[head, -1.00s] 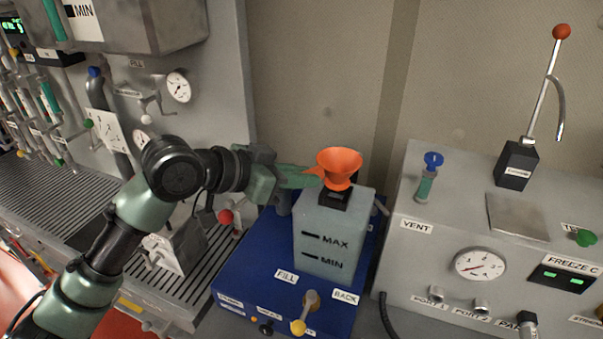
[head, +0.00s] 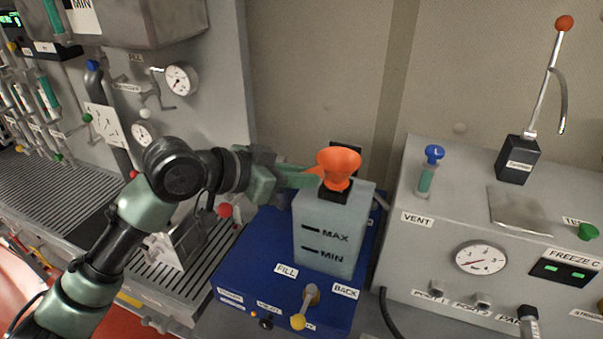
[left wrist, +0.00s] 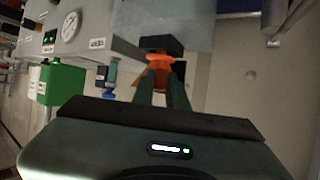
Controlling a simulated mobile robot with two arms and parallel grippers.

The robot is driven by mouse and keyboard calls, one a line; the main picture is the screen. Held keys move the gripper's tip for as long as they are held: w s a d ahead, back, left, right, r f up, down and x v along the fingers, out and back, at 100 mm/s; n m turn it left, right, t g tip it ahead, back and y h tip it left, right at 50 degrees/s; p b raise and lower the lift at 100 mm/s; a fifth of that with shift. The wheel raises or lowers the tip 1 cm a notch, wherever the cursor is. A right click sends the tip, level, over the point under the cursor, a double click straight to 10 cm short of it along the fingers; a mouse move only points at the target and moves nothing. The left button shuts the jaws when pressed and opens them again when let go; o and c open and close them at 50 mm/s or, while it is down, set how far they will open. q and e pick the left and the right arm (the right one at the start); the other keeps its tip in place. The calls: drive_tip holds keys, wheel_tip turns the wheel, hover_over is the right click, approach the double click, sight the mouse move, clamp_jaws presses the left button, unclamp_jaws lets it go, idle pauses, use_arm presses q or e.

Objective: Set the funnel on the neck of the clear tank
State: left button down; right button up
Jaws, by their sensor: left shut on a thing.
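The orange funnel (head: 339,160) is upright at the black neck (head: 334,193) of the clear tank (head: 331,228). Its lower end meets the neck in the head view, though whether it is fully seated I cannot tell. The tank is pale and boxy, marked MAX and MIN, and stands on a blue base. My left gripper (head: 314,177) reaches in from the left and is shut on the funnel's side. In the left wrist view the funnel (left wrist: 158,74) shows between the green fingers, close to the black neck (left wrist: 161,43). My right gripper is not in view.
The blue base (head: 237,283) has a FILL label and a yellow-tipped valve (head: 299,321) in front. A grey console (head: 440,240) with a gauge, a blue vent cap (head: 434,153) and a red-knobbed lever (head: 545,80) stands at right. A grey panel with gauges is at left.

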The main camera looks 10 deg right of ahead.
use_arm(q)
drive_tip(key=shift+f, duration=0.25)
drive_tip(key=c, duration=1.3)
unclamp_jaws()
drive_tip(key=shift+c, duration=0.2)
drive_tip(key=shift+a, duration=0.1)
